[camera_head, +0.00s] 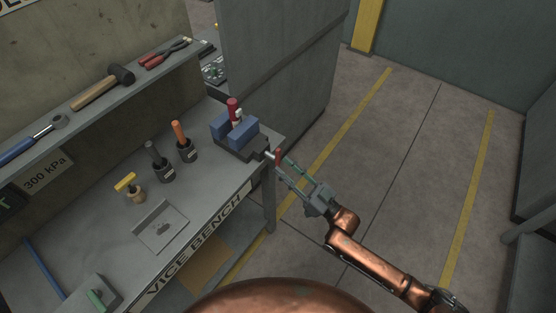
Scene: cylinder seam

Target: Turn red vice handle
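The vice (246,148) has blue jaws and a dark base and stands at the bench's right corner. A red cylinder with a pale band (233,111) stands upright between its jaws. A pale screw sticks out of the vice's front, with the short red vice handle (278,156) at its end. My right gripper (282,166) reaches in from the lower right, its tips at the red handle. A gap shows between its fingers, so it looks open; whether a finger touches the handle I cannot tell. My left gripper is not in view.
The bench (206,215) holds an orange-handled tool (178,132), a dark-handled tool (154,153), a yellow-handled tool (126,182) and a metal tray (160,227). A shelf at the left carries a hammer (103,88) and pliers. Open floor lies right of the bench.

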